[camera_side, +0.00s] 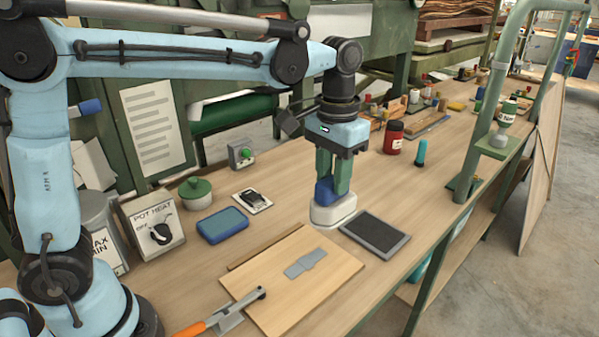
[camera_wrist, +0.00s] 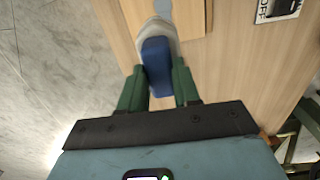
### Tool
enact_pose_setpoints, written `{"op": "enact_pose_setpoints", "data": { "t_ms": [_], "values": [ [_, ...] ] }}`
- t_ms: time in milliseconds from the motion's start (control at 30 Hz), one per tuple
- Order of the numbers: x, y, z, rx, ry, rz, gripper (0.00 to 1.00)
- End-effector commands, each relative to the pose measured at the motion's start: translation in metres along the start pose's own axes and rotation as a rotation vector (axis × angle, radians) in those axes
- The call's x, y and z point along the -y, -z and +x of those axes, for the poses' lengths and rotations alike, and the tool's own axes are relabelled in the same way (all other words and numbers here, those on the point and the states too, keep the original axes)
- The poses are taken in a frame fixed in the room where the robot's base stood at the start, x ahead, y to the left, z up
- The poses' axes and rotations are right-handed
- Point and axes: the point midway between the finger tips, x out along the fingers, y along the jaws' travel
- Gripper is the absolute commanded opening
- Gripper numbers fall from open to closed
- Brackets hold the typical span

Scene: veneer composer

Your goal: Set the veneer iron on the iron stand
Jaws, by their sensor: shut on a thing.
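The veneer iron (camera_side: 334,212) has a blue handle and a pale, rounded base. My gripper (camera_side: 333,186) points down with its green fingers shut on the blue handle. In the wrist view the iron (camera_wrist: 155,62) sits upright between the fingers of my gripper (camera_wrist: 159,68), its pale base showing beyond the handle. A dark, flat pad with a grey rim (camera_side: 376,235), which looks like the iron stand, lies on the bench just right of the iron. I cannot tell whether the iron's base touches the bench. The pad does not show in the wrist view.
A wooden board (camera_side: 290,284) with a grey patch (camera_side: 306,263) lies left of the pad. A blue case (camera_side: 222,225), a black switch on a card (camera_side: 252,200) and a pot heat dial (camera_side: 160,233) stand farther left. A red jar (camera_side: 393,138) and teal cylinder (camera_side: 421,153) stand behind.

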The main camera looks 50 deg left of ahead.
Motion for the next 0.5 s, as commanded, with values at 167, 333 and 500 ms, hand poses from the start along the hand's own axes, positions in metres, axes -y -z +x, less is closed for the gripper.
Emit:
{"op": "enact_pose_setpoints", "data": {
  "t_ms": [167, 333, 500],
  "values": [
    [-0.007, 0.043, 0.001, 0.001, 0.000, -0.010, 0.00],
    [-0.013, 0.079, 0.009, 0.001, 0.000, -0.018, 0.00],
    [-0.017, 0.107, 0.019, 0.001, 0.000, -0.025, 0.00]
  ]
}}
